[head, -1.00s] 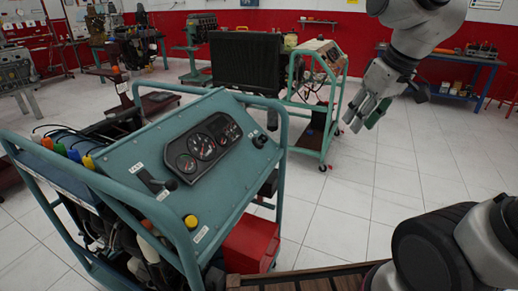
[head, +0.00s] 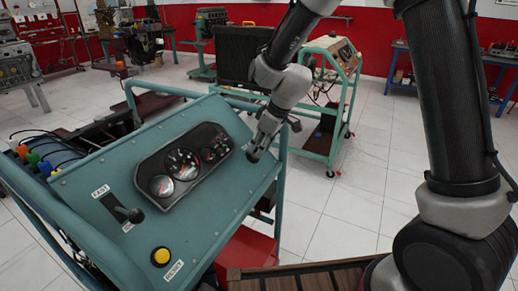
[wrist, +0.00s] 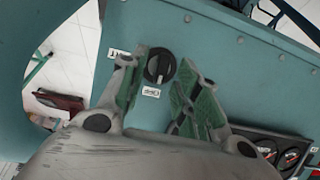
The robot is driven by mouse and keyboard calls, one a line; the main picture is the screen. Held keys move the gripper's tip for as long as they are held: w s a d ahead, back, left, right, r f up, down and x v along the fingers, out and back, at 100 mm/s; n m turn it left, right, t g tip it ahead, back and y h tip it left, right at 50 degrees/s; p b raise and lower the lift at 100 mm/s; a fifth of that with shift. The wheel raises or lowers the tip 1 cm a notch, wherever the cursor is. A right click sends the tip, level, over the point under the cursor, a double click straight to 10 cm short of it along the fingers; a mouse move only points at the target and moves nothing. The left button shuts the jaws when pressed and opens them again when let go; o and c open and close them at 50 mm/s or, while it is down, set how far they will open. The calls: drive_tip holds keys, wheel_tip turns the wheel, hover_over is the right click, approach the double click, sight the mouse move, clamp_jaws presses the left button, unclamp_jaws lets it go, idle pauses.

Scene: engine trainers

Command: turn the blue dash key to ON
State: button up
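The blue dash (head: 215,185) is a sloped blue-green panel on a tube-framed trainer stand. Its key switch (wrist: 159,66) is a black round knob with a raised grip bar, with small white labels beside it in the wrist view. In the head view my gripper (head: 262,143) is at the panel's far right corner and largely covers the switch. In the wrist view my gripper (wrist: 165,78) is open, with one green-padded finger on each side of the switch. I cannot tell whether either finger touches the knob.
A gauge cluster (head: 182,164), a black lever (head: 124,210) and a yellow button (head: 161,256) sit on the same panel. A blue-green tube rail (head: 279,185) runs along the panel's right side. A second trainer stand (head: 330,130) is behind. Open tiled floor (head: 345,210) lies to the right.

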drive_tip(key=shift+w+a+f, duration=0.15)
drive_tip(key=shift+a+f, duration=0.05)
drive_tip(key=shift+f, duration=0.5)
clamp_jaws()
drive_tip(key=shift+m, duration=0.4)
drive_tip(key=m+g+y, duration=0.1)
drive_tip(key=m, duration=0.2)
drive_tip(key=shift+w+d, duration=0.1)
drive_tip(key=shift+d, duration=0.05)
drive_tip(key=shift+d+m+g+y, duration=0.1)
drive_tip(key=shift+m+g+y, duration=0.4)
drive_tip(key=shift+m, duration=1.5)
